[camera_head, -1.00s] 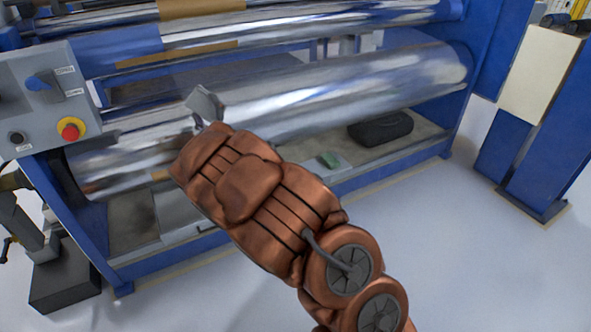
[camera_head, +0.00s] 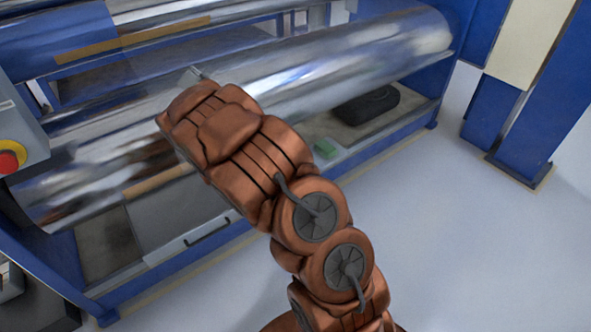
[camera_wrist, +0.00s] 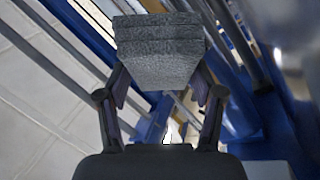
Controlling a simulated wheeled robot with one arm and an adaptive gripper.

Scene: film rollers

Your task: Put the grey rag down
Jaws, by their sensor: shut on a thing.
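The grey rag (camera_wrist: 158,48) looks like a folded, rough grey block in the wrist view. My gripper (camera_wrist: 160,88) is shut on it, with one dark finger at each side of the rag. It is held up off any surface. In the head view, my copper-coloured arm hides most of the gripper. Only a small grey piece shows past the arm's end, in front of the large shiny roller (camera_head: 290,90), and I cannot tell there whether it is rag or gripper.
A blue machine frame (camera_head: 440,85) holds the rollers. On its low shelf lie a black object (camera_head: 365,107) and a small green item (camera_head: 325,149). A control panel with a red button (camera_head: 8,161) is at the left. A blue and cream post (camera_head: 525,50) stands right. The front floor is clear.

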